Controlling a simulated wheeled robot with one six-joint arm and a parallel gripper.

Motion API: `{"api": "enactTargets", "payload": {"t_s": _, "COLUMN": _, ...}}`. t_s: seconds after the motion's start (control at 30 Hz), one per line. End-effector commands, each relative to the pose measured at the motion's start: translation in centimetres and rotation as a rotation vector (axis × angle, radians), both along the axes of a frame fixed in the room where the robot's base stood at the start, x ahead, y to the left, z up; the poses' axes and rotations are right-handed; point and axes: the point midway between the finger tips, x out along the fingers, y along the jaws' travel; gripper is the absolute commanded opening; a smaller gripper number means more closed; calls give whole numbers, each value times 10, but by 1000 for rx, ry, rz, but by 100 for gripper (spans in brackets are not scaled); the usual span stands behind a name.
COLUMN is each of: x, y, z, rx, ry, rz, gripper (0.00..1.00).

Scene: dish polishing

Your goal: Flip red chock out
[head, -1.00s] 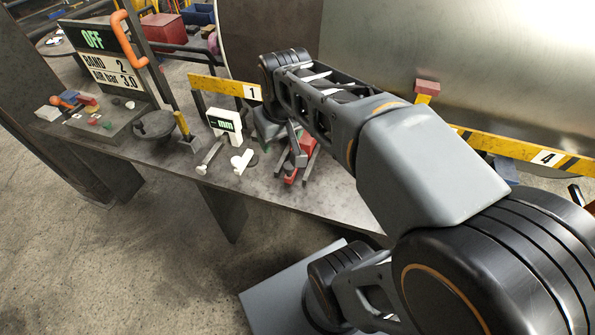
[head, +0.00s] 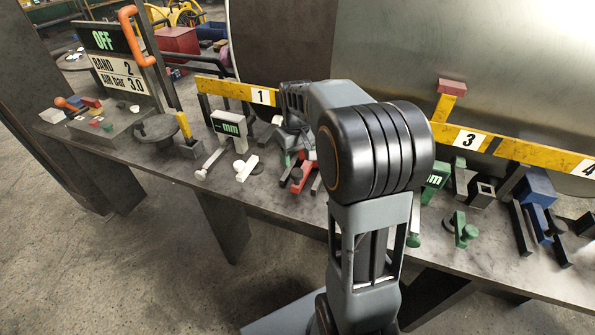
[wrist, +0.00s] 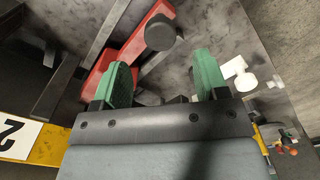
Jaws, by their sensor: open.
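The red chock (head: 306,176), a red piece with a dark round knob, is on the bench behind my arm, partly hidden. In the wrist view the red chock (wrist: 157,14) and its knob lie just beyond my fingertips. More red shows beside and behind the left finger. My gripper (wrist: 164,75) is open, with two green fingers apart and nothing clearly held between them. In the head view my arm hides most of the gripper. I cannot tell whether a finger touches the red chock.
A yellow rail (head: 485,143) with number plates runs behind the bench, before a large metal drum (head: 500,50). A white gauge (head: 229,128) stands left of the red chock. A green piece (head: 460,230) and a blue piece (head: 543,222) stand to the right. A red block (head: 452,86) tops a yellow post.

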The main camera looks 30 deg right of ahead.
Motion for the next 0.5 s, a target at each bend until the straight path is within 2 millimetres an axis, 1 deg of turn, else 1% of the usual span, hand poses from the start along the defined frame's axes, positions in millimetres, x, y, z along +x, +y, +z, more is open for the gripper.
{"api": "enactTargets", "payload": {"t_s": 0.03, "x": 0, "y": 0, "z": -11, "rx": 1, "ry": 3, "rz": 0, "gripper": 67}}
{"api": "enactTargets", "payload": {"t_s": 0.2, "x": 0, "y": 0, "z": -36, "rx": 1, "ry": 2, "rz": 0, "gripper": 67}}
{"api": "enactTargets", "payload": {"t_s": 0.3, "x": 0, "y": 0, "z": -46, "rx": 0, "ry": 1, "rz": 0, "gripper": 67}}
{"api": "enactTargets", "payload": {"t_s": 0.5, "x": 0, "y": 0, "z": -57, "rx": 0, "ry": 0, "rz": 0, "gripper": 67}}
